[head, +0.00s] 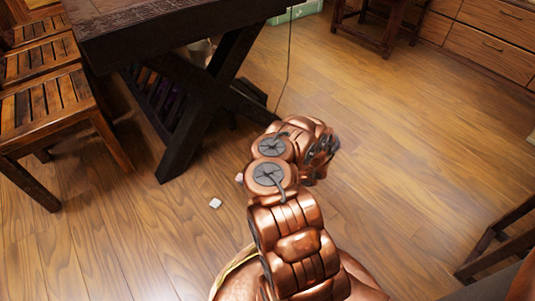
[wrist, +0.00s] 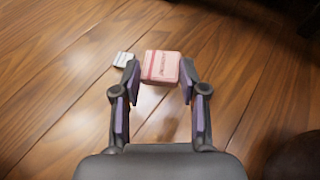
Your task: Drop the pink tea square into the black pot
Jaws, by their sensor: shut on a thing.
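The pink tea square (wrist: 161,66) is a small pale-pink block with a red band and print. In the wrist view it sits between the fingertips of my gripper (wrist: 159,75), which is shut on it. A small pink bit of it (head: 239,178) shows beside my arm in the head view, where the rest of it and my gripper are hidden. A dark shade lies on the floor below the square; its exact height is hard to tell. I cannot make out a black pot in either view.
A small white square (head: 215,203) lies on the wooden floor, left of the pink one; it also shows in the wrist view (wrist: 123,59). A dark table (head: 150,28) with crossed legs and slatted wooden stools (head: 45,95) stand at left.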

